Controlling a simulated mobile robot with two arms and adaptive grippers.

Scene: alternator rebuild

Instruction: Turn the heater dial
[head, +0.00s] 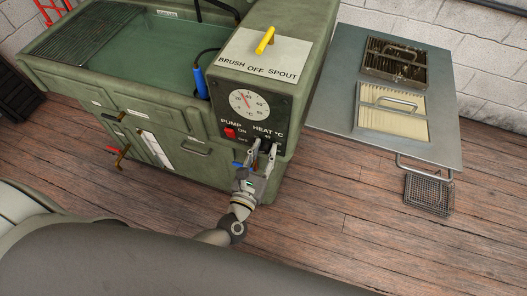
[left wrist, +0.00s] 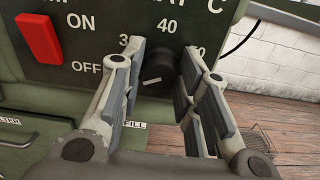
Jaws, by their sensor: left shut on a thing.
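The heater dial (left wrist: 156,72) is a round black knob on the dark control panel (head: 281,108), below the "HEAT °C" lettering. Numbers 30 and 40 show around it in the left wrist view, with a third partly hidden. My left gripper (head: 262,148) is at the panel's lower right, with one finger on each side of the dial, shut on it. The fingers hide much of the dial in the head view. A pale mark shows on the dial's face, but its exact setting is hard to read. My right gripper is not in view.
The red pump switch (head: 230,132) is just left of the dial, and a round gauge (head: 249,104) is above it. A yellow lever (head: 265,40) sits on top. The green wash tank (head: 130,50) extends left. A metal table (head: 340,75) with trays stands at right.

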